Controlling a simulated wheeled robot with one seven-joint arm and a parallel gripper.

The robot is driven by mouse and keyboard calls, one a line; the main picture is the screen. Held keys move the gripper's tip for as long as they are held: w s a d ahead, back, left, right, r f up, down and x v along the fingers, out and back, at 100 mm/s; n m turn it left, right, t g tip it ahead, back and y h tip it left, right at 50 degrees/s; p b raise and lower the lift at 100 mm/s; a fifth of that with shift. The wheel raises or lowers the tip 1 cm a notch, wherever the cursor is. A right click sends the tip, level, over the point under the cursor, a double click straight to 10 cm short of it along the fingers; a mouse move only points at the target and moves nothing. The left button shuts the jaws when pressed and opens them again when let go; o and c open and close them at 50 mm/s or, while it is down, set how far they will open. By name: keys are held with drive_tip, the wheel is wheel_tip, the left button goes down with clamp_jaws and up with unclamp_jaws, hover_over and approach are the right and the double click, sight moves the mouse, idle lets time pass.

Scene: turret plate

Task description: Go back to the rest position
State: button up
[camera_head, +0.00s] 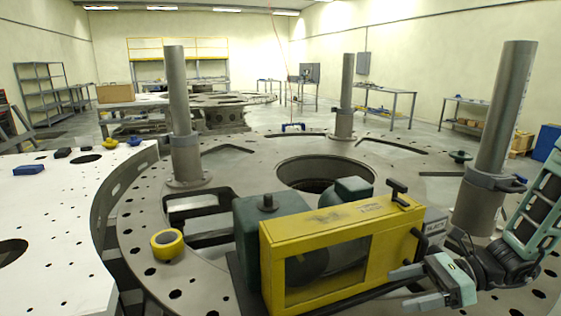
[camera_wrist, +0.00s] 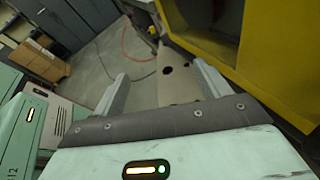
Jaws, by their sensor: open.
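My gripper (camera_head: 414,287) is open in the head view, at the lower right, beside the right end of the yellow machine frame (camera_head: 385,240). My arm reaches in from the right edge. In the wrist view the two grey fingers of my gripper (camera_wrist: 160,90) stand apart with nothing between them. The yellow frame also fills the upper right of the wrist view (camera_wrist: 285,60). A dark handle on the frame's right end is close to my gripper; I cannot tell whether they touch.
The round turret plate (camera_head: 140,225) carries upright grey posts (camera_head: 178,100) and a large central hole (camera_head: 325,170). A roll of yellow tape (camera_head: 167,244) lies at the left. A white table (camera_head: 50,220) with small blue and black items stands further left. A cardboard box (camera_wrist: 35,60) shows in the wrist view.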

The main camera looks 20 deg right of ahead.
drive_tip(key=s+a+r+n+g+h, duration=0.1)
drive_tip(key=s+a+r+n+h, duration=0.2)
drive_tip(key=a+n, duration=0.4)
drive_tip(key=s+a+r+n+g+h, duration=0.2)
drive_tip(key=s+a+n+h, duration=0.3)
drive_tip(key=n, duration=0.9)
drive_tip(key=s+a+r+n+g+h, duration=0.1)
drive_tip(key=s+a+r+n+h, duration=0.2)
drive_tip(key=a+n, duration=0.7)
drive_tip(key=shift+s+a+r+n+h, duration=0.4)
drive_tip(key=shift+s+h, duration=0.35)
drive_tip(key=shift+h, duration=0.25)
